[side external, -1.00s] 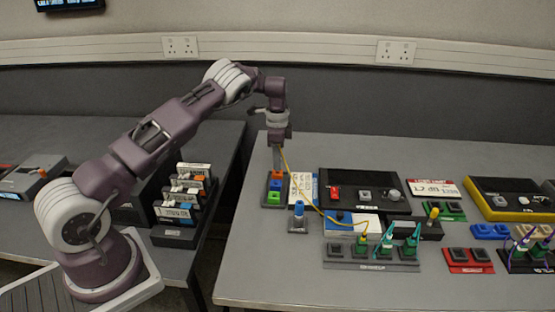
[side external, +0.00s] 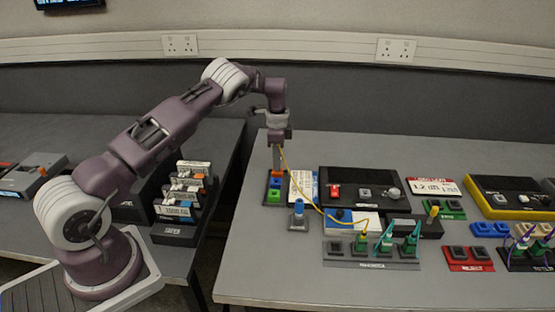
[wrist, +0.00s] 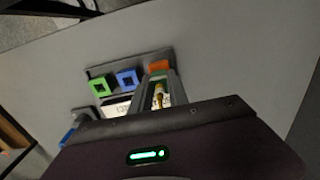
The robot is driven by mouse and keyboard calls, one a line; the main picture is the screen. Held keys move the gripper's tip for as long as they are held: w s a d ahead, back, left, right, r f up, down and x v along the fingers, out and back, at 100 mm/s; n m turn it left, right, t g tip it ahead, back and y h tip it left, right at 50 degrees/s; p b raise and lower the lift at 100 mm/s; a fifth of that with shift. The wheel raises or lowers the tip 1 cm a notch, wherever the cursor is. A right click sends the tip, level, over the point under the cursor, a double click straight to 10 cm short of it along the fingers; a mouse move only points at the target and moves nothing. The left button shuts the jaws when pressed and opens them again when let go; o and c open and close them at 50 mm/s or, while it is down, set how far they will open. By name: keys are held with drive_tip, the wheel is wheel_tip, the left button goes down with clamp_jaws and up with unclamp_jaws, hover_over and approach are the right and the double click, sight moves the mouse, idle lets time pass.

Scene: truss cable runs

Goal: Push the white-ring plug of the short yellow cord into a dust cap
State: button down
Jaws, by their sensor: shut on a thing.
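My gripper (side external: 277,170) points down over the orange dust cap (side external: 271,175) at the far end of a dark strip of caps. It is shut on the yellow cord's plug. In the wrist view a yellow and white part of the plug (wrist: 161,95) shows between the fingers, close by the orange cap (wrist: 158,66). The fingers hide the plug's tip, so I cannot tell whether it is in the cap. The blue cap (side external: 275,184) and green cap (side external: 273,196) sit in line nearer the front. The yellow cord (side external: 306,197) sags right to a plug in the front grey panel (side external: 371,264).
A grey post with a blue top (side external: 297,214) stands right of the caps. A printed card (side external: 303,187) and a black panel (side external: 364,183) lie further right. Teal-corded plugs (side external: 411,243) stand in the front panel. The bench left of the caps is clear.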

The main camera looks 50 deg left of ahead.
drive_tip(key=shift+f, duration=0.4)
idle(0.6)
drive_tip(key=c, duration=1.2)
unclamp_jaws()
drive_tip(key=shift+r, duration=2.5)
drive_tip(key=shift+r, duration=0.1)
drive_tip(key=shift+r, duration=1.9)
drive_tip(key=shift+r, duration=0.1)
